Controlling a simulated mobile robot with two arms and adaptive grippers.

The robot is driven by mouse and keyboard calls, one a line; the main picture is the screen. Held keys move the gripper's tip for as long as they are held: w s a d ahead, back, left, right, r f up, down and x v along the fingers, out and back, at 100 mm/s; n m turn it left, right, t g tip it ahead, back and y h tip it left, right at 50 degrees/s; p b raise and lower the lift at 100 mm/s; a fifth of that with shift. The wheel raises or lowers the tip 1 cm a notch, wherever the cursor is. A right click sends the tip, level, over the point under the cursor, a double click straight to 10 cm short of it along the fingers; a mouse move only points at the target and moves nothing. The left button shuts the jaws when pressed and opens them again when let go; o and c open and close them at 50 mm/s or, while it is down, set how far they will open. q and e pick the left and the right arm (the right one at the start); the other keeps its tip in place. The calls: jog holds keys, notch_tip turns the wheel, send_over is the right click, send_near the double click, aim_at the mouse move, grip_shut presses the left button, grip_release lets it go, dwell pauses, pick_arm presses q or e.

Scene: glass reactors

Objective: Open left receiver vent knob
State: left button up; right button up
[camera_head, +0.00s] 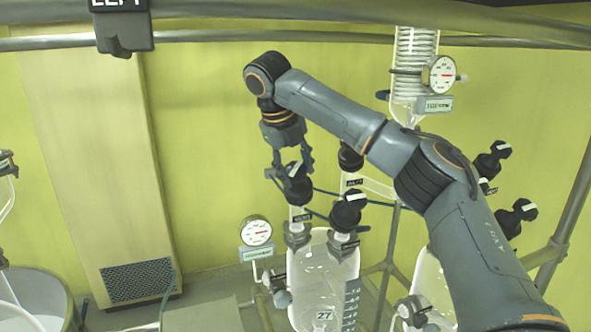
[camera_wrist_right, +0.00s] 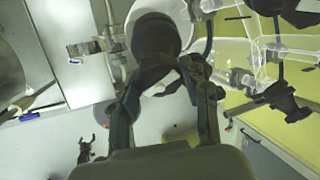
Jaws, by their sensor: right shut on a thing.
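The left glass receiver (camera_head: 318,275) is a clear vessel with a "27" label in the head view. Black knobs with white marks stand above it. My right gripper (camera_head: 290,178) comes down from above with its fingers around the leftmost black knob (camera_head: 298,188). In the right wrist view, the fingers of the right gripper (camera_wrist_right: 165,90) close on this dark knob (camera_wrist_right: 157,45), which has a white mark. A second black knob (camera_head: 346,210) stands just to the right, apart from the gripper. My left gripper is not in view.
A round gauge (camera_head: 256,231) stands left of the receiver. A glass coil condenser (camera_head: 415,60) with another gauge (camera_head: 442,73) is at upper right. More black knobs (camera_head: 516,217) sit on the right, partly behind my arm. Metal rails (camera_head: 200,37) cross the top.

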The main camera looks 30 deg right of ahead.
jog(key=shift+n+h, duration=0.4)
jog(key=shift+n, duration=0.8)
jog(key=o, duration=1.2)
jog(key=shift+c, duration=0.2)
jog(key=v, duration=0.7)
jog(key=shift+r, duration=0.2)
jog(key=shift+a, duration=0.1)
